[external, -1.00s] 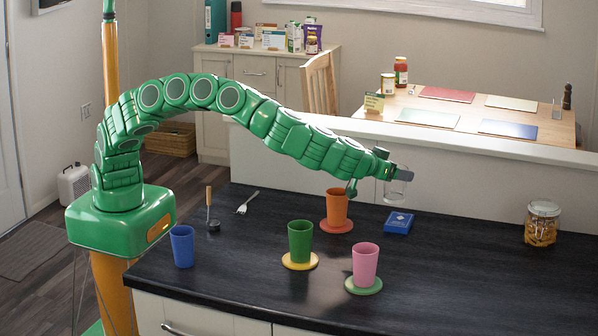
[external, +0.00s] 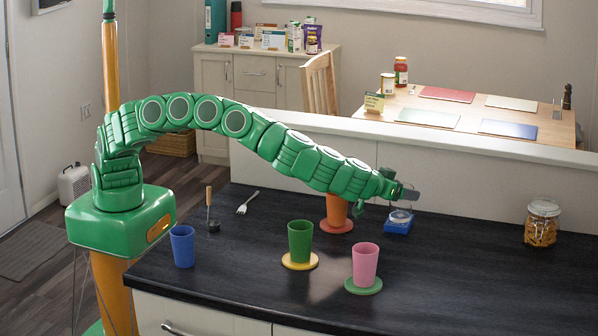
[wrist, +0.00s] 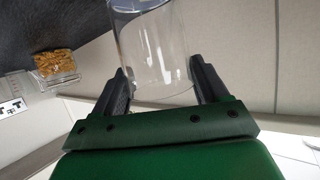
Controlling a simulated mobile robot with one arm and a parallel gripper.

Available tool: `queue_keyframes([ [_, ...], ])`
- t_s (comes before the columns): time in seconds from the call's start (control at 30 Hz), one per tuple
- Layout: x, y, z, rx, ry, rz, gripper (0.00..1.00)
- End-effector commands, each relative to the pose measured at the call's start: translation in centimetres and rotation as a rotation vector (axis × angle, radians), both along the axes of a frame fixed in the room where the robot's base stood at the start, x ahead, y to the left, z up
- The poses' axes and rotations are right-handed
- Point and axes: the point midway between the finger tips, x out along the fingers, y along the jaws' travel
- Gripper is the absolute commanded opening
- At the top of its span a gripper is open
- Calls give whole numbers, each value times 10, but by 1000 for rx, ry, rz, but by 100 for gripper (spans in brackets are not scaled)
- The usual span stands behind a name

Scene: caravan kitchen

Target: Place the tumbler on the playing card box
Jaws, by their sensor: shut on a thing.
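The clear tumbler (wrist: 150,50) is between the two dark fingers of my gripper (wrist: 158,88) in the wrist view. My gripper is shut on it. In the external view my gripper (external: 405,193) is low over the blue playing card box (external: 397,227), with the tumbler (external: 401,214) upright at the box's top. I cannot tell whether the tumbler's base touches the box. The box lies flat on the dark counter and is partly hidden by the tumbler.
An orange cup (external: 337,212) stands just left of the box, partly behind my arm. A green cup (external: 300,240), a pink cup (external: 365,264) and a blue cup (external: 182,246) stand on the counter. A pasta jar (external: 542,222) is at the right; the counter between is clear.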

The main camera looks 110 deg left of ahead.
Motion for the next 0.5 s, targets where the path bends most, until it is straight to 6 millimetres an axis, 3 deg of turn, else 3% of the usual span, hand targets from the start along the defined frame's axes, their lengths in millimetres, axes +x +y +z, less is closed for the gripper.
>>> queue_keyframes([
  [0.23,0,0,-1,1,-1,0,12],
  [0.27,0,0,-2,1,-1,0,75],
  [0.4,0,0,-2,0,-1,0,96],
  [0.5,0,0,-1,0,-1,0,99],
])
